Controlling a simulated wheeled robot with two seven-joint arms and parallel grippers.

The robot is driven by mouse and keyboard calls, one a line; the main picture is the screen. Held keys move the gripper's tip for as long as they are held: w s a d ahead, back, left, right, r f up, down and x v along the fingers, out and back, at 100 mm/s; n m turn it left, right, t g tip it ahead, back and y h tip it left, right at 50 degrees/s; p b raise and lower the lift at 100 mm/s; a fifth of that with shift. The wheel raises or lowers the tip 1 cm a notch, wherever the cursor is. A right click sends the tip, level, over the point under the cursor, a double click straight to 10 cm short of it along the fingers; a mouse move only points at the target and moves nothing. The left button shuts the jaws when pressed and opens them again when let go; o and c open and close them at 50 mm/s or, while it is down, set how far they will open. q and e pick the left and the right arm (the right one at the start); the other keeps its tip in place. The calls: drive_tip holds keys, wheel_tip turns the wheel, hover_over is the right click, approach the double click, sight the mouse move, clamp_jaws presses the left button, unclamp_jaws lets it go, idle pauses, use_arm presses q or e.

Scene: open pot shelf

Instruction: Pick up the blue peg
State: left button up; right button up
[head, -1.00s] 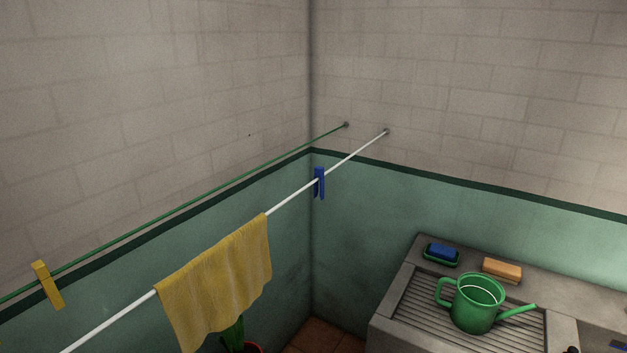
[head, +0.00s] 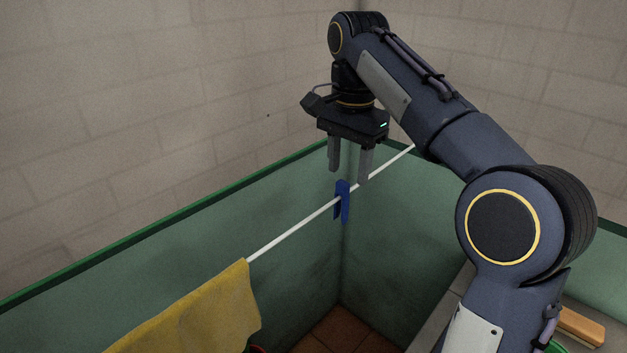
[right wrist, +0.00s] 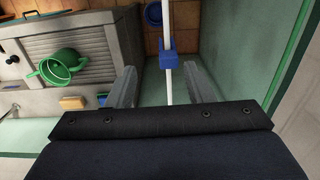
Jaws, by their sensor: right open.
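The blue peg (head: 342,203) hangs clipped on the white line (head: 290,226), near the corner of the walls. My right gripper (head: 350,172) is open and empty, pointing down just above the peg. In the right wrist view the blue peg (right wrist: 169,60) appears between the two fingers, beyond their tips, with the white line running past it. The fingers do not appear to touch the peg. My left gripper is out of view.
A yellow cloth (head: 200,310) hangs on the same line, left of the peg. A round blue object (right wrist: 153,14) shows near the floor.

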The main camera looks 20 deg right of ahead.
sight(343, 182)
drive_tip(key=shift+w+a+f, duration=0.1)
drive_tip(key=shift+w, duration=0.35)
wheel_tip(343, 182, down, 2)
drive_tip(key=shift+s+f, duration=0.1)
drive_tip(key=shift+f, duration=0.15)
drive_tip(key=shift+w+f, duration=0.2)
drive_tip(key=shift+f, duration=2.25)
clamp_jaws()
drive_tip(key=shift+r, duration=0.1)
